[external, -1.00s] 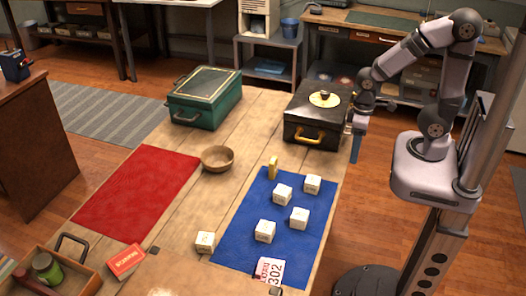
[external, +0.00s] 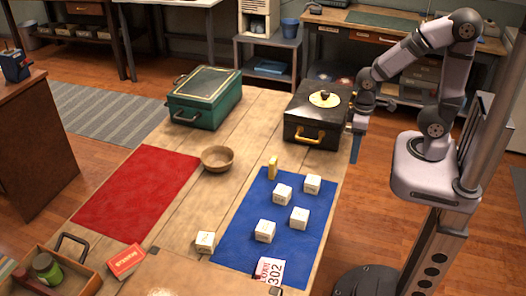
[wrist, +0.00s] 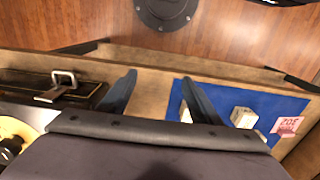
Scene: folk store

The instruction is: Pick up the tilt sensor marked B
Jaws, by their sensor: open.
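Several small white cubes with faint dark markings are in the external view; the markings are too small to read, so I cannot tell which is B. On the blue mat are a back right cube (external: 313,184), a back left cube (external: 282,195), a right cube (external: 299,218) and a front cube (external: 265,231). Another cube (external: 205,242) sits at the mat's left edge. My gripper (wrist: 157,95) is open and empty, its two dark fingers apart. In the external view it hangs beside the black case, away from the cubes.
A black case (external: 318,132) with a round item on top stands near my gripper. A green case (external: 203,98), a wooden bowl (external: 217,150), a small yellow object (external: 272,167) and a pink-and-white tag (external: 269,270) are on the table. The red mat (external: 140,190) is bare.

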